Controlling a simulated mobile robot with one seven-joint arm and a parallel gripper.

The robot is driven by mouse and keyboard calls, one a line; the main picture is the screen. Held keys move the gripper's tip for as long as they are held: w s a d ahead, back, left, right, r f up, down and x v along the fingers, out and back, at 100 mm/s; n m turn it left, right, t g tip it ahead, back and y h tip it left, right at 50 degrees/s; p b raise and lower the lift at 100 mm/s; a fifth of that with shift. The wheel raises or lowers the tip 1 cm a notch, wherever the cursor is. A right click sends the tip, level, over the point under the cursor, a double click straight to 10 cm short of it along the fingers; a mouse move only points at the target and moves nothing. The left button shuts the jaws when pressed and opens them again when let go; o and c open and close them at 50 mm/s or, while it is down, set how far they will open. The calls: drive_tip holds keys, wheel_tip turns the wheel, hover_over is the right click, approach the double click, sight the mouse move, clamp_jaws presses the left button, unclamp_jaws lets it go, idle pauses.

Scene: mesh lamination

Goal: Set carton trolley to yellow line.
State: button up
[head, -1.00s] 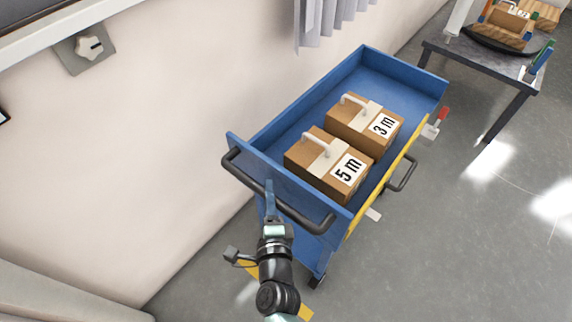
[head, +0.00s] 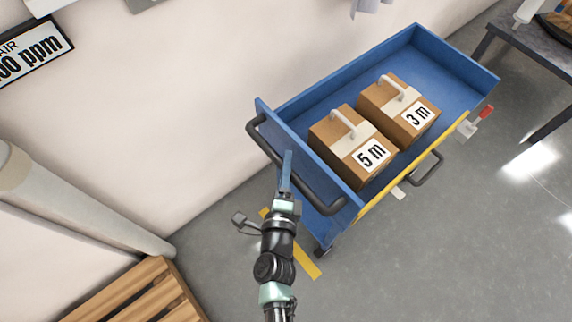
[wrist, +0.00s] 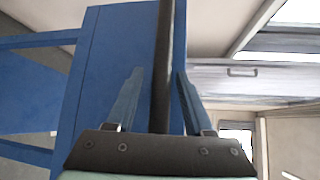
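The blue carton trolley (head: 460,62) stands along the wall, holding two brown cartons, "5 m" (head: 338,150) and "3 m" (head: 385,100). Its black handle (head: 318,194) is at the near end. My gripper (head: 287,162) is at this handle. In the wrist view, the handle bar (wrist: 163,40) runs between the two fingers of my gripper (wrist: 160,75); a gap shows on the left side, so it looks open around the bar. The yellow line (head: 305,262) lies on the floor by the trolley's near end, partly hidden by my arm.
A wooden pallet (head: 135,295) lies at the lower left, beside a pale pipe (head: 80,212) along the wall. A dark table (head: 530,52) stands beyond the trolley at the upper right. Grey floor (head: 440,260) is clear at the lower right.

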idle(0.3)
drive_tip(key=s+a+r, duration=0.1)
drive_tip(key=s+r, duration=0.1)
drive_tip(key=s, duration=1)
drive_tip(key=shift+s+a, duration=0.25)
drive_tip(key=shift+s, duration=0.1)
drive_tip(key=shift+f, duration=0.1)
